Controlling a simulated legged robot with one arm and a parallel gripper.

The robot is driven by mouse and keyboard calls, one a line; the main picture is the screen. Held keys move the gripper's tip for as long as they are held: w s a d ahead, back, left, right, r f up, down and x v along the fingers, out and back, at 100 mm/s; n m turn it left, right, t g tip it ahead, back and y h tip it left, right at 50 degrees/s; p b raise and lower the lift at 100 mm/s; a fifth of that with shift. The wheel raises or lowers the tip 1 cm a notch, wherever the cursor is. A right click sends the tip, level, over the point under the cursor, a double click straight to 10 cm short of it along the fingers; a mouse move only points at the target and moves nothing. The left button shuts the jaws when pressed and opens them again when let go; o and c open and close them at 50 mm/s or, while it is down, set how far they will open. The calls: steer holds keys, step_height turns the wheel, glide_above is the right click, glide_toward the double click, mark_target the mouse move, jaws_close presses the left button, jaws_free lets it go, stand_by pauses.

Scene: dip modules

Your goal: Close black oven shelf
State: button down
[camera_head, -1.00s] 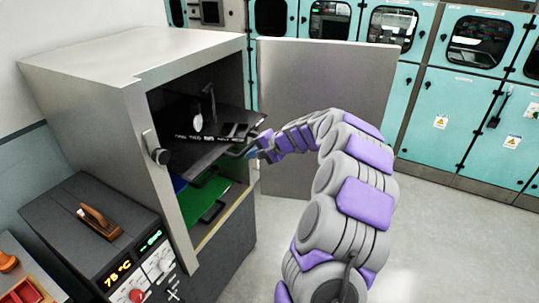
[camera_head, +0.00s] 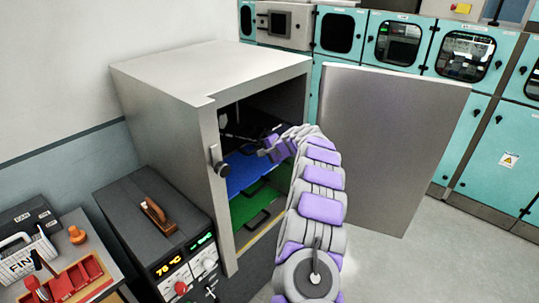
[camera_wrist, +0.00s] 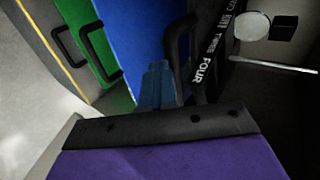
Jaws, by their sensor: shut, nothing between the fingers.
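The black shelf (camera_head: 238,135) is the upper shelf inside the grey oven (camera_head: 205,80). It now sits inside the opening, partly hidden by my arm. In the wrist view its front edge with white lettering (camera_wrist: 206,62) and its black handle (camera_wrist: 178,50) are close to my gripper. My gripper (camera_head: 266,152) is shut and empty at the oven opening. Its blue fingertips (camera_wrist: 155,85) are beside the black handle; I cannot tell whether they touch it. A white round item (camera_wrist: 251,26) and a small black block (camera_wrist: 284,28) lie on the black shelf.
Below are the blue shelf (camera_head: 243,170) and the green shelf (camera_head: 250,202), both inside the oven. The oven door (camera_head: 390,140) stands wide open on the right. A control unit (camera_head: 150,225) stands front left. Open floor (camera_head: 440,260) lies to the right.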

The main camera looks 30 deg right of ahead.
steer(key=shift+w+a+r, duration=0.1)
steer(key=shift+w+a, duration=0.2)
steer(key=shift+w, duration=0.3)
steer(key=shift+a+r, duration=0.1)
